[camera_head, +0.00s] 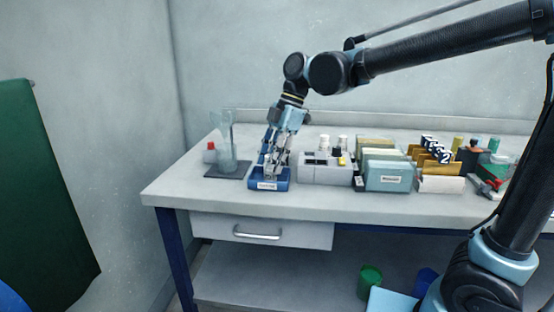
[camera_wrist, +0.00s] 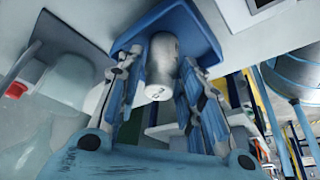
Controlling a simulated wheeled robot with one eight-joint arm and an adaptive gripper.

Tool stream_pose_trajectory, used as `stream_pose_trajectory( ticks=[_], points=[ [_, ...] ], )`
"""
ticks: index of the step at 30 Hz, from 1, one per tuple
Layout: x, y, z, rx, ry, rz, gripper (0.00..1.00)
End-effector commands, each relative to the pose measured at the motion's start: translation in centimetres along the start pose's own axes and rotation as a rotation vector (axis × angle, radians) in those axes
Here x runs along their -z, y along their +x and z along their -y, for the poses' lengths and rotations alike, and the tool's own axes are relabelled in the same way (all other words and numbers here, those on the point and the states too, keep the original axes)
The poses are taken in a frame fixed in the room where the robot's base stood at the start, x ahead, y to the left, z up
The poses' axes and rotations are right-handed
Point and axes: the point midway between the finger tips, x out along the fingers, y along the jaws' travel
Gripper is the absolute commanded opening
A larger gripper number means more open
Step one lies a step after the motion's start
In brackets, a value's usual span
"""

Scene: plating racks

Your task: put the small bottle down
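The small bottle (camera_wrist: 161,68) is a grey-white cylinder with a paler end towards the wrist camera, bearing a small dark mark. It stands over the blue tray (camera_wrist: 205,30), between the fingers of my gripper (camera_wrist: 160,62). The fingers look parted around the bottle. In the head view my gripper (camera_head: 273,172) points down at the blue labelled tray (camera_head: 268,185), and its fingers largely hide the bottle. The bottle's far end is hard to make out.
A clear glass vessel (camera_head: 226,150) on a dark pad (camera_head: 213,173) and a red-capped item (camera_head: 209,152) stand left of the tray. The bench front edge (camera_head: 300,206) is near.

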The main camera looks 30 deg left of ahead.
Motion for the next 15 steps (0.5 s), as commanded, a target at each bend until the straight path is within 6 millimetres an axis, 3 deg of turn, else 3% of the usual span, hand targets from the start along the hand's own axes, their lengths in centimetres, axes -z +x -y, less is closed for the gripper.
stream_pose_trajectory(
  ticks=[11,15],
  points=[
    [0.04,-0.07,0.02,0.000,0.000,0.000,0.48],
    [0.08,-0.92,0.00,0.000,0.001,0.000,0.48]
  ],
)
